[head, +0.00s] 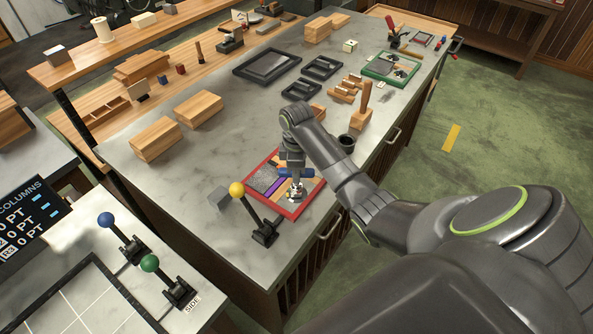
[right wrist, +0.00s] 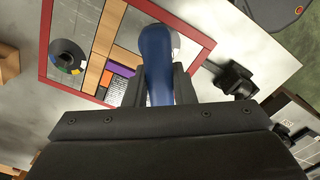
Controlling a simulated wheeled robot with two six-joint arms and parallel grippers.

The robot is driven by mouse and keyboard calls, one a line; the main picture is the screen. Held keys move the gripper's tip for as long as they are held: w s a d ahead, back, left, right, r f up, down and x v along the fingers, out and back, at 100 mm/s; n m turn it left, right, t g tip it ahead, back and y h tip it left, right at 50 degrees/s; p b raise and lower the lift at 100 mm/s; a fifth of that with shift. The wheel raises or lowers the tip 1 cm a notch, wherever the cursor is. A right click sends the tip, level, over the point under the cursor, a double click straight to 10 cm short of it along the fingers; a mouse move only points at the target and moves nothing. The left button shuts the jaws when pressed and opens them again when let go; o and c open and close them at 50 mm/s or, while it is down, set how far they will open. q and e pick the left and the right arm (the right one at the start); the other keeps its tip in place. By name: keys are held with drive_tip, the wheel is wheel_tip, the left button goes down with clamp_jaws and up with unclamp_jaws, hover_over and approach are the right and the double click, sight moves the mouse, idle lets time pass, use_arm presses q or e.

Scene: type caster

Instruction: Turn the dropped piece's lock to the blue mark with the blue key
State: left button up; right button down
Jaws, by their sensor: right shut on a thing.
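My right gripper (head: 291,170) is over the red-framed tray (head: 295,212) in the head view, shut on the blue key. The key's rounded blue handle (right wrist: 157,62) sits between the two dark fingers in the right wrist view and points into the tray's area; its far end is pale. Which way the lock points is too small to tell. My left gripper is not in view.
A yellow-knobbed lever (head: 237,189) stands close by the tray. Blue-knobbed (head: 106,219) and green-knobbed (head: 150,263) levers stand on the lower left table. A black cup (head: 346,143) and wooden blocks lie beyond my arm.

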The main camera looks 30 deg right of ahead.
drive_tip(key=shift+r, duration=0.1)
drive_tip(key=shift+r, duration=3.45)
drive_tip(key=c, duration=1.7)
unclamp_jaws()
drive_tip(key=shift+c, duration=0.2)
clamp_jaws()
